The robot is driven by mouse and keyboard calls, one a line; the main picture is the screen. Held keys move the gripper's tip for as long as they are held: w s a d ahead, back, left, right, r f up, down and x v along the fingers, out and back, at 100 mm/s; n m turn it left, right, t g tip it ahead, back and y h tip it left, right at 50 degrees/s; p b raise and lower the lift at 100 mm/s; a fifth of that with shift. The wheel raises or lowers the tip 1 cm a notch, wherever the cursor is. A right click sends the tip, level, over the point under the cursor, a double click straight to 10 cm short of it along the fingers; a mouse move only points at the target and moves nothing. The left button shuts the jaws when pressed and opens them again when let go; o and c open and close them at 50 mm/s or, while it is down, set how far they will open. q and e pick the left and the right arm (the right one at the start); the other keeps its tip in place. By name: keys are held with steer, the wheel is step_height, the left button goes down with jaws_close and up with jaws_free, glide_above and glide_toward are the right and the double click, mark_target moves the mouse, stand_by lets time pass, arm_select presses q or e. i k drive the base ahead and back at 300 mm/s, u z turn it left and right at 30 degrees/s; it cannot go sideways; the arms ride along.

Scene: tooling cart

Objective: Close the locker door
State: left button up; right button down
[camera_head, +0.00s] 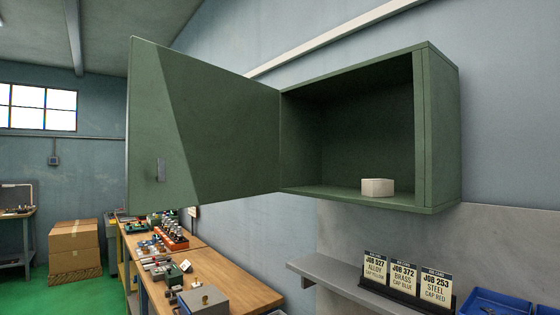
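A green wall locker (437,130) hangs on the wall in the upper middle and right of the head view. Its green door (225,130) is hinged on the locker's left side and stands wide open, swung out to the left. A small grey handle (161,169) sits near the door's free edge, low down. A small whitish block (377,187) rests on the locker's floor, near its front edge. Neither of my grippers is in view.
Below the locker are a grey shelf (330,278) with several job cards (404,276) and a blue bin (497,304). A wooden workbench (235,283) with tools runs beneath the door. Cardboard boxes (75,243) stand at left. The space before the locker's opening looks clear.

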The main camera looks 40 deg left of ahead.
mark_target(216, 128)
steer(key=k, duration=0.5)
steer(key=u, duration=2.35)
steer(key=i, duration=2.45)
steer(key=z, duration=2.85)
